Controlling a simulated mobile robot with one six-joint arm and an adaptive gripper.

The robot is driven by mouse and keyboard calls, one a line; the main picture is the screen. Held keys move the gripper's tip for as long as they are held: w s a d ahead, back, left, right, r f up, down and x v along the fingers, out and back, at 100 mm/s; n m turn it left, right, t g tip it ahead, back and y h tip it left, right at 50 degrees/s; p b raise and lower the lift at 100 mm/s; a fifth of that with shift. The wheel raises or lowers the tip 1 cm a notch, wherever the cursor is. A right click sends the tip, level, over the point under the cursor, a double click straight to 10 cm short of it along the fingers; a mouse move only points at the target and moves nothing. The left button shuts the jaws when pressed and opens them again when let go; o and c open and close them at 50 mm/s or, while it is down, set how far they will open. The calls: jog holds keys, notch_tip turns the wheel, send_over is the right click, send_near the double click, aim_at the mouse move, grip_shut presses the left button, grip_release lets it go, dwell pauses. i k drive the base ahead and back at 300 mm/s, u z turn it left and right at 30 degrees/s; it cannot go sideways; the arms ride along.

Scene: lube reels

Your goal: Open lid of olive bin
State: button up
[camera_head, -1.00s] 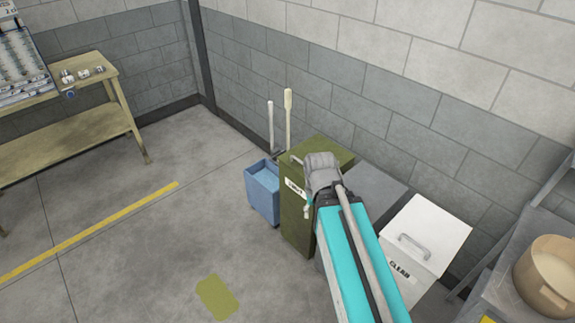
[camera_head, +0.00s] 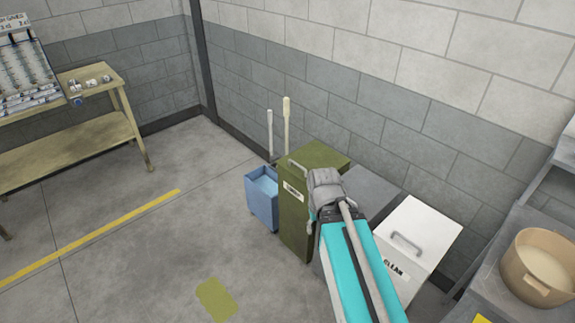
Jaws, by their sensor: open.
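The olive bin (camera_head: 294,222) stands against the block wall, upright, with a pale label on its front. Its olive lid (camera_head: 325,157) lies flat and shut, with a grey bar handle (camera_head: 298,168) near its front left edge. My turquoise arm reaches up from the bottom of the picture. Its grey wrist shows just right of the olive bin's front, covering part of that bin and of the grey bin beside it. My gripper's fingers are hidden behind the wrist, so I cannot see whether they touch anything.
A blue bucket (camera_head: 261,200) with two upright handles behind it stands left of the olive bin. A grey bin (camera_head: 374,192) and a white bin (camera_head: 417,235) stand to the right. A shelf with a tan pot (camera_head: 540,268) is far right. Floor in front is clear.

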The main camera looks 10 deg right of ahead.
aim_at(314, 155)
jog(key=z, duration=0.1)
jog(key=i, duration=0.95)
jog(key=u, duration=0.05)
